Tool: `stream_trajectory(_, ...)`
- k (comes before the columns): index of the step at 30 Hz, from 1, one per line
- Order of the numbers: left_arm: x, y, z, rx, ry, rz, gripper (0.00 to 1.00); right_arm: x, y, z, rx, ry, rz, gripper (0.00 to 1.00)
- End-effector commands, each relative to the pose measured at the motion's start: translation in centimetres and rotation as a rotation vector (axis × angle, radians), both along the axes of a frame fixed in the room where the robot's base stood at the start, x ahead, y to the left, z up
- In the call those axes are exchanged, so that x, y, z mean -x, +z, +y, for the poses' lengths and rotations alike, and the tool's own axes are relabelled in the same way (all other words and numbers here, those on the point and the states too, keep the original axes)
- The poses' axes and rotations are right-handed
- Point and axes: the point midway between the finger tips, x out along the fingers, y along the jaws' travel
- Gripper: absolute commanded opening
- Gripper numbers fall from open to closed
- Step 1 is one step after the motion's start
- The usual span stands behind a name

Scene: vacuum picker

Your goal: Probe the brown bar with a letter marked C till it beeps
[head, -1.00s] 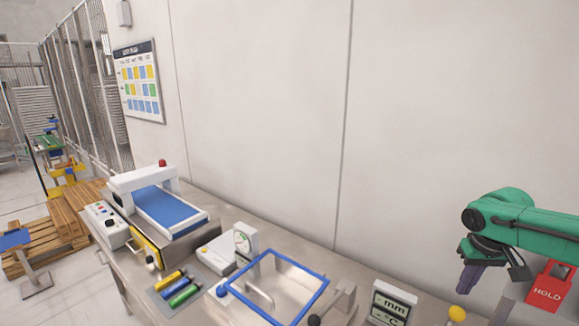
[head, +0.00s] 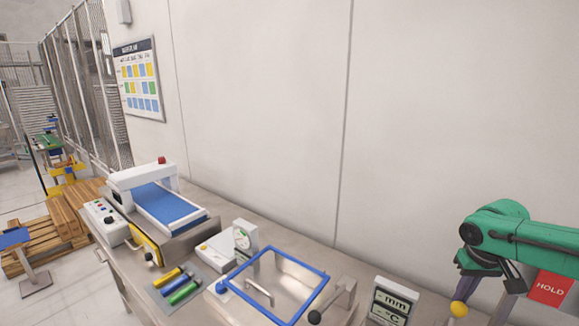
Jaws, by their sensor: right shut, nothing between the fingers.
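I see no brown bar with a letter C in this view. My right gripper (head: 464,288) hangs at the far right on its green arm, fingers pointing down and shut with nothing between them. A yellow ball-shaped knob (head: 458,309) shows right in front of the fingertips. I cannot tell whether they touch. A display (head: 394,302) marked "mm" and "°C" stands left of the gripper, and its readings show only dashes. My left gripper is not in view.
A bench holds a blue-belted machine (head: 168,207), coloured cylinders (head: 183,292), a dial gauge (head: 244,237) and a blue-framed clear lid (head: 283,277) with a handle. A red HOLD sign (head: 550,289) is at the right.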

Motion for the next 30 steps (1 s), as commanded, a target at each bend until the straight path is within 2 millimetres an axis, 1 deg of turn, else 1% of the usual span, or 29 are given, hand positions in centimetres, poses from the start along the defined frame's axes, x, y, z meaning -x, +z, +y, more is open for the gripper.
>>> stream_trajectory(9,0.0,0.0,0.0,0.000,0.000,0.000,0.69,0.3,-0.2,0.3,0.000,0.001,-0.002,0.00)
stream_trajectory(16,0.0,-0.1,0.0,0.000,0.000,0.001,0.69,1.5,-0.8,1.2,-0.001,0.001,-0.002,0.00)
stream_trajectory(26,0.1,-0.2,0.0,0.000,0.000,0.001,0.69,1.7,-0.9,1.4,-0.001,0.000,-0.002,0.00)
stream_trajectory(30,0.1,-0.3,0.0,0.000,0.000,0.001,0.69,2.5,-1.5,1.9,-0.001,0.001,0.000,0.00)
